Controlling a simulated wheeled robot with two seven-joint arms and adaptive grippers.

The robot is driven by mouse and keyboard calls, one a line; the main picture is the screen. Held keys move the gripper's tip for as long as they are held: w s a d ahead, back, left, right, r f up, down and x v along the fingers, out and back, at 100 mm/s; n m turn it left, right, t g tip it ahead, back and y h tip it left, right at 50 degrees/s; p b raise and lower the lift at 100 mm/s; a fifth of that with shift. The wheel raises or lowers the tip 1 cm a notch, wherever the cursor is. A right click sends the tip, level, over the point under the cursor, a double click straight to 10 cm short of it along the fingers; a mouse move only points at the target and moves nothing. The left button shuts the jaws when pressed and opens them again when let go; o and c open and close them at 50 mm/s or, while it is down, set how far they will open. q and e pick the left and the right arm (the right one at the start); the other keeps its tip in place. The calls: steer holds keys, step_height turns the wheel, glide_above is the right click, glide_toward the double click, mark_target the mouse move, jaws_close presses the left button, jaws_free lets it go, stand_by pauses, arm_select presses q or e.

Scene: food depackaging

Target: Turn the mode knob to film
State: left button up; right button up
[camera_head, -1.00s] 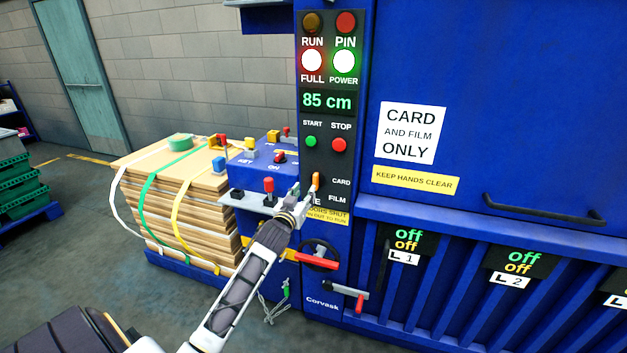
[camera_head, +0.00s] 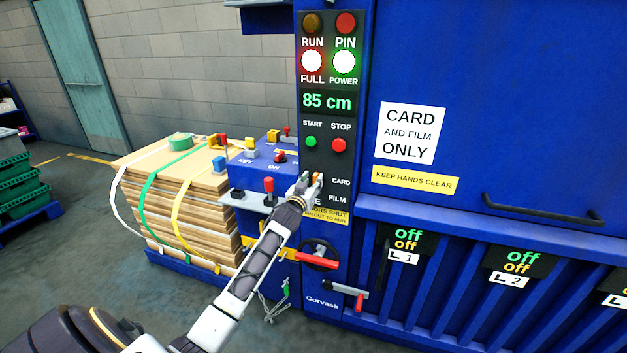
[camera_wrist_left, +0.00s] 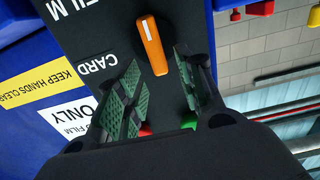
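The mode knob, an orange bar (camera_head: 317,178), sits low on the black control panel, beside the CARD label (camera_head: 341,181) and above the FILM label (camera_head: 337,199). In the left wrist view the knob (camera_wrist_left: 153,45) stands roughly upright in the picture, with a pale mark near its upper end. My left gripper (camera_head: 308,182) is at the knob. Its green-padded fingers (camera_wrist_left: 160,70) are apart, with the knob's lower end between or just beyond them; contact cannot be told. A label left of FILM is partly hidden by my gripper. My right gripper is not in view.
The green start button (camera_head: 311,141) and red stop button (camera_head: 339,145) are just above. A red-handled lever (camera_head: 316,261) is below. A blue side shelf with a red knob (camera_head: 268,185) and strapped cardboard stack (camera_head: 180,200) are left.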

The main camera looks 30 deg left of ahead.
arm_select(q)
steer(key=shift+x, duration=1)
jaws_close()
